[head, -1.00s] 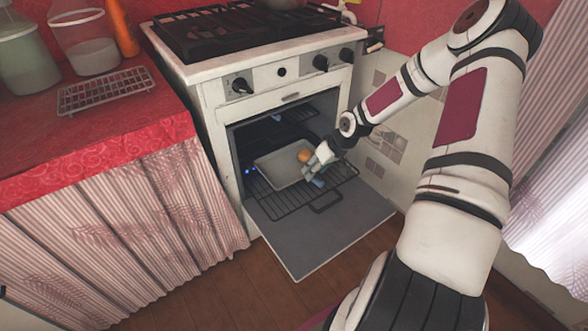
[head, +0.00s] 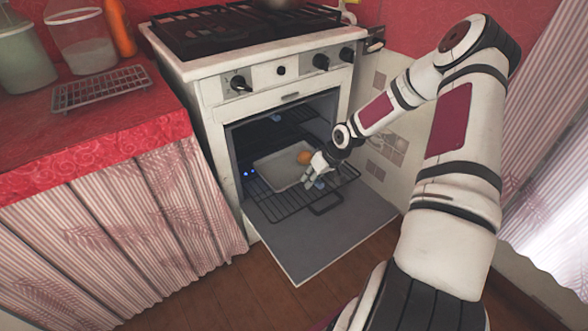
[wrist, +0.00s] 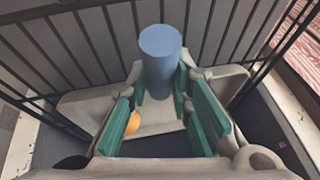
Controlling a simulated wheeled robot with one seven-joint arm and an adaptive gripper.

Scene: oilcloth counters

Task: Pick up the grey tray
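The grey tray (head: 283,168) lies on the wire rack in the open oven, with a round orange thing (head: 304,158) at its far right. My gripper (head: 312,173) is at the tray's right edge in the head view. In the wrist view my gripper (wrist: 160,88) is open, its teal pads apart. A blue cylinder (wrist: 160,45) shows at the fingertips, between the fingers; I cannot tell whether they touch it. The tray (wrist: 236,80) shows beyond and partly behind the fingers, with the orange thing (wrist: 133,122) beside the left finger.
The oven rack (head: 285,208) sticks out over the lowered oven door (head: 335,240). The oven walls close in on both sides of the tray. A red-covered counter (head: 120,130) with a wire cooling rack (head: 100,88) and jars stands to the left. The floor in front is clear.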

